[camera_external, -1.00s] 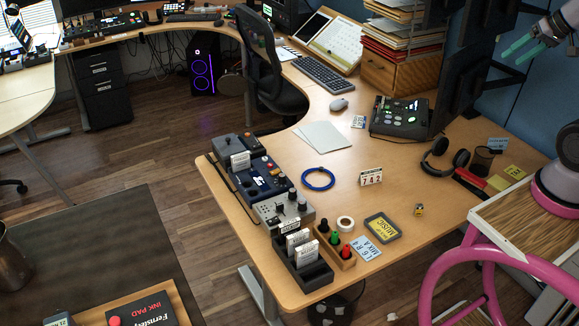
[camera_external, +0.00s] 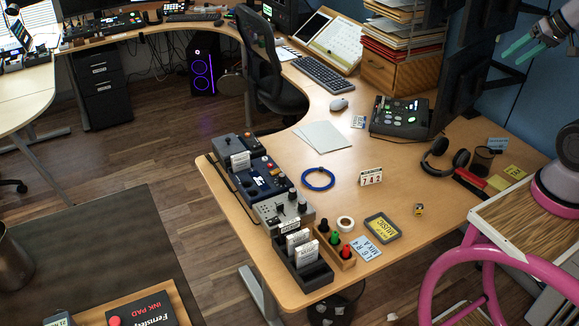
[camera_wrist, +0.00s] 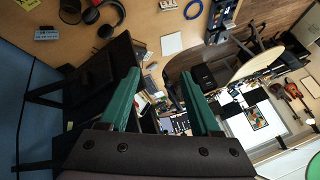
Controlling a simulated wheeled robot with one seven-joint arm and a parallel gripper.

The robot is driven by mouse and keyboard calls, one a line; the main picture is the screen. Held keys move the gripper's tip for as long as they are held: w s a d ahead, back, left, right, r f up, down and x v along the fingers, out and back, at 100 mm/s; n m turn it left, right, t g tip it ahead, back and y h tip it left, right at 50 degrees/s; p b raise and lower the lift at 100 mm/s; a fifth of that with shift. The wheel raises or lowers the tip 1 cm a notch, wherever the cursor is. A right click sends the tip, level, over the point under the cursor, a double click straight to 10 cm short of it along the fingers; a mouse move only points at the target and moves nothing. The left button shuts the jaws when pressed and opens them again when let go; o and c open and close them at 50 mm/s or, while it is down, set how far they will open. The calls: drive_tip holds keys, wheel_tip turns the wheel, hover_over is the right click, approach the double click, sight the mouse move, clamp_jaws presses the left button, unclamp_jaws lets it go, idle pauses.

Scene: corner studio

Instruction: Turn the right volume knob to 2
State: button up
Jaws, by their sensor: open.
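A light grey box with dark knobs (camera_external: 284,212) stands on the left edge of the wooden desk, in a row of devices. Several small dark knobs stick up from its top. I cannot tell which is the right volume knob, and the knob markings are too small to read. My gripper (camera_external: 511,58), with two teal fingers, is at the upper right of the external view, high above the desk and far from the box. In the wrist view my gripper (camera_wrist: 158,77) is open, with nothing between its fingers.
A blue device (camera_external: 262,180) sits behind the grey box, and a black card holder (camera_external: 312,275) stands in front. Dark monitors (camera_external: 465,90) stand near my gripper. The middle desk is mostly clear.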

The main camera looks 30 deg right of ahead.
drive_tip(key=w+a+r+n+g, duration=0.25)
drive_tip(key=w+a, duration=0.25)
drive_tip(key=w, duration=0.5)
drive_tip(key=w+a+r+n+g, duration=0.1)
drive_tip(key=w+a+n, duration=0.3)
drive_tip(key=w, duration=0.6)
drive_tip(key=w+a+f, duration=0.5)
drive_tip(key=w+a, duration=0.4)
drive_tip(key=n+g+h, duration=0.2)
drive_tip(key=n+g, duration=0.2)
drive_tip(key=n, duration=0.5)
hover_over(293, 190)
wheel_tip(293, 190, down, 38)
wheel_tip(293, 190, down, 11)
drive_tip(key=shift+w, duration=0.1)
